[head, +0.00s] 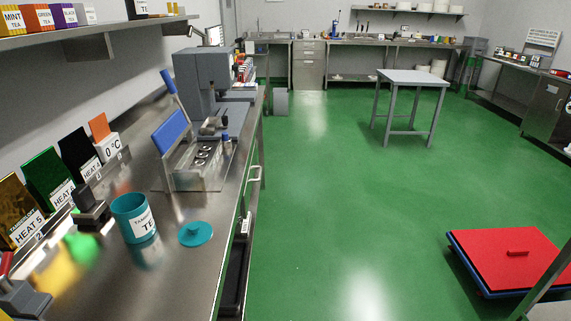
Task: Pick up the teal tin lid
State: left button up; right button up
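The teal tin lid (196,234) is a flat round disc with a small knob on top. It lies on the steel counter (212,200) at the left, near the counter's right edge. The teal tin (128,224) with a white label stands upright and open just left of the lid, apart from it. Neither of my grippers shows in the head view.
Left of the tin stand a small dark device (90,208) and several labelled heat cards (47,178). A machine with a blue lever (172,128) stands farther back. A red-topped platform (510,256) sits on the open green floor (340,210); a small table (412,77) stands beyond.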

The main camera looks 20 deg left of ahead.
aim_at(195, 234)
jog(key=i+u, duration=0.1)
jog(key=i, duration=0.6)
jog(key=i+l, duration=0.15)
jog(key=i, duration=0.6)
jog(key=i+l+u, duration=0.15)
jog(key=i, duration=0.55)
jog(key=u, duration=0.45)
jog(key=i+u, duration=0.1)
jog(key=u, duration=0.85)
jog(key=l+u, duration=0.1)
jog(key=u, duration=0.85)
jog(key=l+u, duration=0.1)
jog(key=u, duration=1.95)
jog(key=i+l, duration=0.05)
